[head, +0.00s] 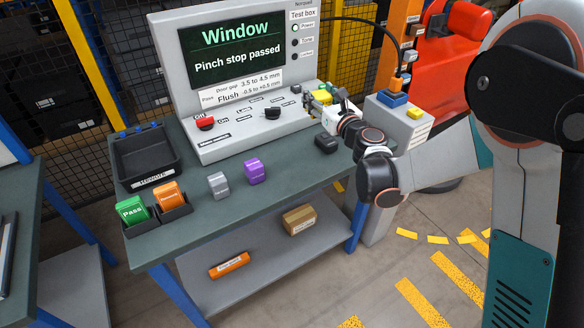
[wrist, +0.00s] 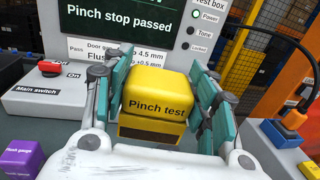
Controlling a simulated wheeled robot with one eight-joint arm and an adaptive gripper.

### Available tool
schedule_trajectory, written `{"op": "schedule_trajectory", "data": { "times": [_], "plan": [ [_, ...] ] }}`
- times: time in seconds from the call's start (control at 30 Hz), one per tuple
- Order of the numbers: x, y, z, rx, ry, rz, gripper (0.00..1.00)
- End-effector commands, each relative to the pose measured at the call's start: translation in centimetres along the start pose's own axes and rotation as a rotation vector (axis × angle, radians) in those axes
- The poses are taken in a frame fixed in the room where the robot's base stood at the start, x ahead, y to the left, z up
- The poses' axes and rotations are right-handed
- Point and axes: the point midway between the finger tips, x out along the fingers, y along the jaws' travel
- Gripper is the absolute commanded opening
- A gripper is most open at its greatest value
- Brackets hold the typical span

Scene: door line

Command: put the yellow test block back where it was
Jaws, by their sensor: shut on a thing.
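The yellow test block (wrist: 159,92), labelled "Pinch test", sits between the teal finger pads of my gripper (wrist: 162,84) in the wrist view. My gripper is shut on it. In the head view the yellow block (head: 321,97) shows only in part. My gripper (head: 328,101) holds it at the right end of the test box, above the green bench (head: 293,174). My own fingers hide part of the block there, and I cannot tell the exact gap beneath it.
The test box (head: 165,50) reads "Pinch stop passed". A purple gauge (head: 254,171), a grey block (head: 218,185) and a dark block (head: 326,144) stand on the bench. A black tray (head: 150,158) is at left. A grey pedestal (head: 396,128) stands right.

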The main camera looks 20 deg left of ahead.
Motion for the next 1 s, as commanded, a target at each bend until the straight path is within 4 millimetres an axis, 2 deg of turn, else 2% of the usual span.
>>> {"op": "schedule_trajectory", "data": {
  "times": [0.03, 0.1, 0.2, 0.3, 0.47, 0.8, 1.0],
  "plan": [
    [1.0, 2.1, -0.3, -0.001, 0.0, 0.042, 0.16],
    [1.9, 4.1, -0.4, -0.003, 0.0, 0.084, 0.16],
    [2.6, 6.0, -0.4, -0.005, 0.0, 0.124, 0.16],
    [3.0, 7.0, -0.9, -0.006, 0.0, 0.144, 0.16],
    [3.1, 7.1, -3.8, -0.007, 0.0, 0.148, 0.16],
    [3.0, 7.0, -12.2, -0.006, 0.0, 0.147, 0.16],
    [3.0, 6.9, -15.5, -0.006, 0.0, 0.146, 0.16]
  ]
}}
